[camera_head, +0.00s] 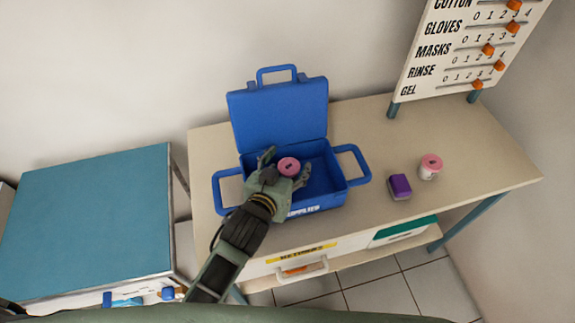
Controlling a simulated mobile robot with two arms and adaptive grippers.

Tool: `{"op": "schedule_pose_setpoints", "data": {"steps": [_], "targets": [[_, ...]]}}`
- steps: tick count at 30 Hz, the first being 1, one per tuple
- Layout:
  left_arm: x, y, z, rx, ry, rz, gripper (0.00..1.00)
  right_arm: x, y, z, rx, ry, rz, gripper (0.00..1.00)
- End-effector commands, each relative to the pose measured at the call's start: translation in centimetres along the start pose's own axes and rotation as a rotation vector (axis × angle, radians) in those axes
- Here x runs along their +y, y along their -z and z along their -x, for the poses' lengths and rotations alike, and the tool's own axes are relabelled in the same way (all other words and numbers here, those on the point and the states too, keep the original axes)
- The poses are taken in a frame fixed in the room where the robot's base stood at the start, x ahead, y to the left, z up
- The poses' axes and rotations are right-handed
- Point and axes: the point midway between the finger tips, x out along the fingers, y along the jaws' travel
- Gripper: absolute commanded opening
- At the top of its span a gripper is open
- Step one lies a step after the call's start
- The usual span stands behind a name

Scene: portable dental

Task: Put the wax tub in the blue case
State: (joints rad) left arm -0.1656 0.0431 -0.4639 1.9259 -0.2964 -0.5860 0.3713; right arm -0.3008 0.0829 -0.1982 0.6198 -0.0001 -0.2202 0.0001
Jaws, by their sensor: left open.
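The blue case (340,195) stands open on the table, its lid (280,118) raised at the back. A pink-lidded tub (289,166), which looks like the wax tub, shows inside the case's outline. My left gripper (285,170) reaches over the case's front wall, with its open fingers on either side of this tub. I cannot tell whether the tub rests on the case floor, as the gripper hides its lower part. My right gripper is not in view.
A second pink-topped white tub (430,167) and a purple block (400,187) stand on the table (480,170) right of the case. A board with orange sliders (470,45) stands at the back right. A blue-topped cabinet (85,225) is at the left.

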Motion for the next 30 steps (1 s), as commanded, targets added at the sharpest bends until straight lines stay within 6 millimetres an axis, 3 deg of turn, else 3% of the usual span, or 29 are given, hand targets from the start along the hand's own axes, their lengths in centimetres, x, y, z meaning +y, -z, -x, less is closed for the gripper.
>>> {"op": "schedule_pose_setpoints", "data": {"steps": [1,7,21,30], "targets": [[-0.1,-1.5,0.0,-0.030,0.003,-0.004,0.63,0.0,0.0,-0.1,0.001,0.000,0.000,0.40],[0.0,-0.3,0.9,-0.029,0.003,-0.004,0.63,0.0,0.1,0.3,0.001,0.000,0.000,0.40],[0.1,0.3,10.6,-0.017,0.001,-0.001,0.63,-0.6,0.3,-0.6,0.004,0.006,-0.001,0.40],[0.1,0.6,12.4,-0.013,0.001,-0.002,0.63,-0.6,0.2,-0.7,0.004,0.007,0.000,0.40]]}}
